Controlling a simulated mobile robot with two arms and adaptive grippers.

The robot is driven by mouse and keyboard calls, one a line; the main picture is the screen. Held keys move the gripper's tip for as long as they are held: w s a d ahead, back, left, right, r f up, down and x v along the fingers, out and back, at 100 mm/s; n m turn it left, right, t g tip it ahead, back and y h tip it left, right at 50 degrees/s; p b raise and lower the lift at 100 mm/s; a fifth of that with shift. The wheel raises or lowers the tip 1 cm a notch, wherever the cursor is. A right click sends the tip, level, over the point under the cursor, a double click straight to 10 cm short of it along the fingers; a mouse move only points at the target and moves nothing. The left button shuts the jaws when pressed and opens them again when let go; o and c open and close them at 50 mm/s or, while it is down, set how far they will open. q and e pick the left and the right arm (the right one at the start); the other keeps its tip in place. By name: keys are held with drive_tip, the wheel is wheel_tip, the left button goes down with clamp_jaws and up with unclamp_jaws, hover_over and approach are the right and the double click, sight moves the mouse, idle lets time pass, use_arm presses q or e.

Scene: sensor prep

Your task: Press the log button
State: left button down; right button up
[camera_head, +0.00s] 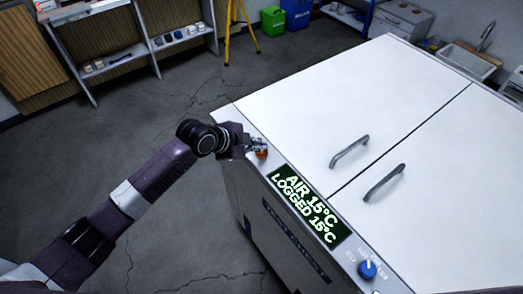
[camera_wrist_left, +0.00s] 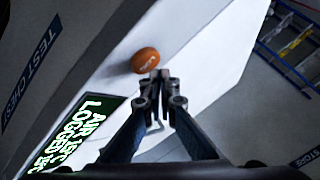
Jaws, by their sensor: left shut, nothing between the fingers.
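The log button is an orange round button (camera_head: 262,154) on the front ledge of the white test chest (camera_head: 300,100), left of the display. In the left wrist view the orange button (camera_wrist_left: 145,60) lies just beyond my fingertips. The display (camera_head: 308,206) reads "AIR 15°C" and "LOGGED 15°C"; part of it also shows in the left wrist view (camera_wrist_left: 85,130). My left gripper (camera_head: 256,146) is shut and empty, its tips right by the button. I cannot tell whether they touch it. My right gripper is not in view.
A blue knob (camera_head: 367,269) sits right of the display. Two grey handles, one left (camera_head: 349,151) and one right (camera_head: 384,182), rise from the chest's lids. The floor left of the chest is clear.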

sight(260, 153)
use_arm(q)
drive_tip(key=shift+r+p, duration=2.2)
drive_tip(key=shift+r, duration=0.4)
drive_tip(key=shift+f, duration=0.1)
